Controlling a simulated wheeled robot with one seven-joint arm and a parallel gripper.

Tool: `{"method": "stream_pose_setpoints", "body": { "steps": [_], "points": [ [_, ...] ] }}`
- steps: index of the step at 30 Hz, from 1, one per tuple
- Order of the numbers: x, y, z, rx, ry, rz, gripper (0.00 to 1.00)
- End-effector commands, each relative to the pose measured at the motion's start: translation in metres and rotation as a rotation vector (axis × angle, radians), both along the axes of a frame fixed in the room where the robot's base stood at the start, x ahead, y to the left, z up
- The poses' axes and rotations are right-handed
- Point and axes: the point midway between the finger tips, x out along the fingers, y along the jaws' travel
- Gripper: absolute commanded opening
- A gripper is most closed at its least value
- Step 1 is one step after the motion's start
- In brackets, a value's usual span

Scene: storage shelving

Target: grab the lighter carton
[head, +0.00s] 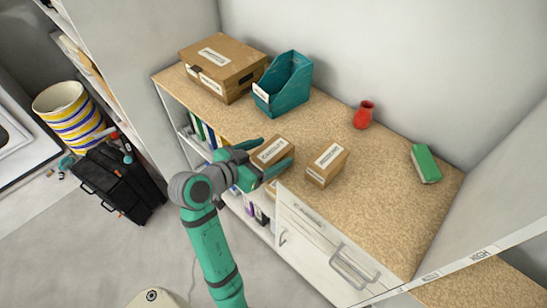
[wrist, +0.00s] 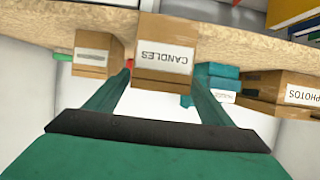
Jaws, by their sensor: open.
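Two small brown cartons stand side by side on the speckled counter. The left carton (head: 268,153) is at the front edge; the right carton (head: 327,164) stands a little apart from it. In the wrist view, which is upside down, the carton labelled CANDLES (wrist: 164,38) is straight ahead, and the other carton (wrist: 92,55) is to its left. Their browns look close; I cannot tell which is lighter. My gripper (head: 277,151) is open, its fingers around the sides of the CANDLES carton in the head view. Whether they touch it is unclear.
A large brown box (head: 222,66) and a teal file holder (head: 285,88) stand at the back left. A red vase (head: 364,114) and a green box (head: 425,163) stand to the right. The counter (head: 385,205) is clear right of the cartons.

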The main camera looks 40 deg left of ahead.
Motion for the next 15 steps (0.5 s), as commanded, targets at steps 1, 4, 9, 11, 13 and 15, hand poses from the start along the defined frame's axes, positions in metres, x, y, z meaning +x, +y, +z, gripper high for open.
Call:
{"method": "stream_pose_setpoints", "body": {
  "steps": [1,4,9,11,13,15],
  "points": [
    [0.002,0.000,-0.001,0.000,0.000,0.000,0.75],
    [0.007,-0.001,-0.003,-0.001,0.001,-0.002,0.75],
    [0.028,-0.004,-0.012,-0.001,0.001,-0.002,0.75],
    [0.036,-0.005,-0.015,-0.002,0.002,-0.002,0.75],
    [0.043,-0.004,-0.018,0.000,0.001,0.000,0.75],
    [0.048,-0.005,-0.020,-0.001,0.001,-0.001,0.75]
  ]
}}
